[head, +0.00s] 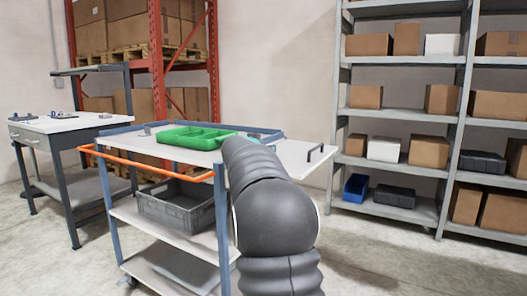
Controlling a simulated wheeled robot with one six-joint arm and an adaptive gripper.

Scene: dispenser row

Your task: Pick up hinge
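I cannot tell which thing is the hinge; no part is clear enough to name as one. A small grey part (147,130) lies on the cart top, left of a green compartment tray (176,143). Several small parts (58,114) lie on the workbench at the left, too small to tell apart. My dark grey arm rises in the foreground and reaches over the right part of the cart. Its far end and my gripper do not show, and the arm covers part of the cart top.
The cart has an orange handle (150,166) and a grey crate (163,207) on its middle shelf. A pale board with a dark handle (316,152) extends at its right. The workbench (70,124) stands left. Shelving (402,116) with boxes stands back right. Floor at front right is clear.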

